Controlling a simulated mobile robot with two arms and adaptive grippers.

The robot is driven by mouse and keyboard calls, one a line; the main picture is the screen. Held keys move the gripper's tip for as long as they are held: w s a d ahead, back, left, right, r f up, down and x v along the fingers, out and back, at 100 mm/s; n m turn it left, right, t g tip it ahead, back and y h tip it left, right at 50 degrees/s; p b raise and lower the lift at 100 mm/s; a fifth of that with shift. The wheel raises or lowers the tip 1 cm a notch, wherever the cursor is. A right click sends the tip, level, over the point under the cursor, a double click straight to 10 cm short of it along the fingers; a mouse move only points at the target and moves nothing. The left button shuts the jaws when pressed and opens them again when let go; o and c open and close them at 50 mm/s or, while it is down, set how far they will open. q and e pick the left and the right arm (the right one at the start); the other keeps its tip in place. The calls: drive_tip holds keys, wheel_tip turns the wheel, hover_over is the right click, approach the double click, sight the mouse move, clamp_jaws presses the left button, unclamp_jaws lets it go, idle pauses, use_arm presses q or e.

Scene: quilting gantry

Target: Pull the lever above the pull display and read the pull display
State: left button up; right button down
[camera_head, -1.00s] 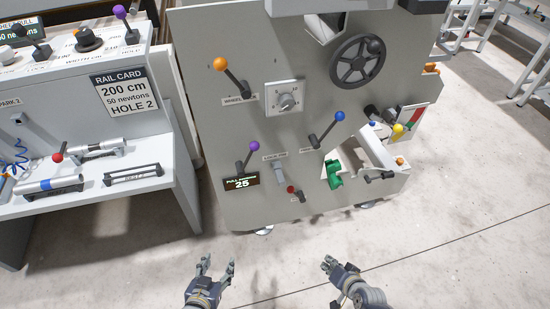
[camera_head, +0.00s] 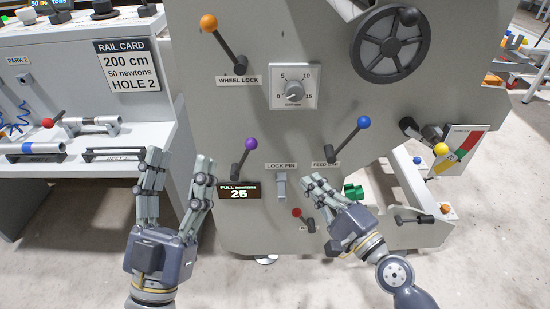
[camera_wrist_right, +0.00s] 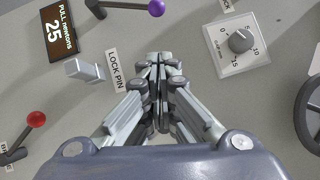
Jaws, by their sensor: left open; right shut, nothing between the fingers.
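The pull display (camera_head: 239,192) is a small dark panel reading "PULL newtons 25" low on the grey machine panel. It also shows in the right wrist view (camera_wrist_right: 62,32). Just above it is a lever with a purple knob (camera_head: 250,144), tilted up and to the right. The knob shows at the top of the right wrist view (camera_wrist_right: 156,8). My left gripper (camera_head: 178,170) is open and empty, pointing up, left of the display and lever. My right gripper (camera_head: 313,190) is shut and empty, in front of the panel, right of the lock pin.
The lock pin (camera_head: 281,184), a red-knobbed lever (camera_head: 297,212), a blue-knobbed lever (camera_head: 363,123) and an orange-knobbed wheel lock lever (camera_head: 208,22) stick out from the panel. A dial (camera_head: 293,91) and handwheel (camera_head: 388,42) sit higher. A rail card (camera_head: 128,66) stands at left, reading "200 cm, 50 newtons, HOLE 2".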

use_arm(q)
drive_tip(key=w+f+g+y+p, duration=0.1)
drive_tip(key=w+f+g, duration=0.2)
drive_tip(key=f, duration=0.3)
drive_tip(key=shift+w+f+g+y+p, duration=0.3)
drive_tip(key=shift+w+f+g, duration=0.1)
drive_tip(key=shift+g, duration=0.4)
use_arm(e)
drive_tip(key=x, duration=0.4)
drive_tip(key=s+a+x, duration=0.1)
drive_tip(key=x, duration=0.3)
drive_tip(key=a+x, duration=0.1)
drive_tip(key=x, duration=0.3)
drive_tip(key=shift+s+a+r, duration=0.1)
drive_tip(key=shift+a+r, duration=0.2)
